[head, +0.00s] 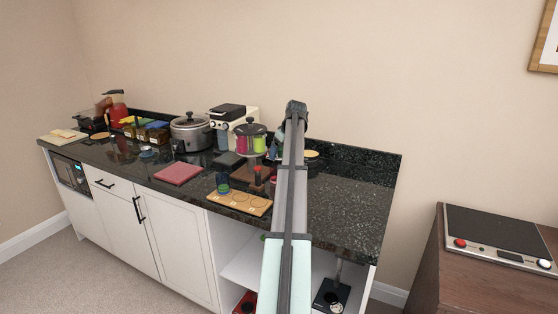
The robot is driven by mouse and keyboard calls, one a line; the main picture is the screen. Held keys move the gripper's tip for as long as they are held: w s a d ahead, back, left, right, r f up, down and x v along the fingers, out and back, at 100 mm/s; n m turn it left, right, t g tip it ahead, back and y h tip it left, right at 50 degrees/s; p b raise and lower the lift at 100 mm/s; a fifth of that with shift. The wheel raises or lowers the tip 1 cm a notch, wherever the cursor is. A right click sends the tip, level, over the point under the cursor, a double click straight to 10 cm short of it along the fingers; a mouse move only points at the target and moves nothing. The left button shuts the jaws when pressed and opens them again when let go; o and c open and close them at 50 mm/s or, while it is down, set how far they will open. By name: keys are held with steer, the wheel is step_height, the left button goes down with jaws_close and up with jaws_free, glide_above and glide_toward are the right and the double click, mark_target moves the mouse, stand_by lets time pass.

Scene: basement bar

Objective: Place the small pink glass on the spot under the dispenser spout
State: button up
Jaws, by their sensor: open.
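A dispenser (250,138) with a dark lid and green and magenta sections stands near the back of the black counter. Its spout and the spot under it are too small to tell. A small pinkish-red thing (273,181) shows just left of my arm; it may be the pink glass, but I cannot be sure. My arm reaches up over the counter and hides what is behind it.
A red mat (178,173), a slow cooker (190,132) and a coffee machine (228,119) are left. The counter's right end (350,200) is clear.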

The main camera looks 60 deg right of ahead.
steer(key=shift+v, duration=1)
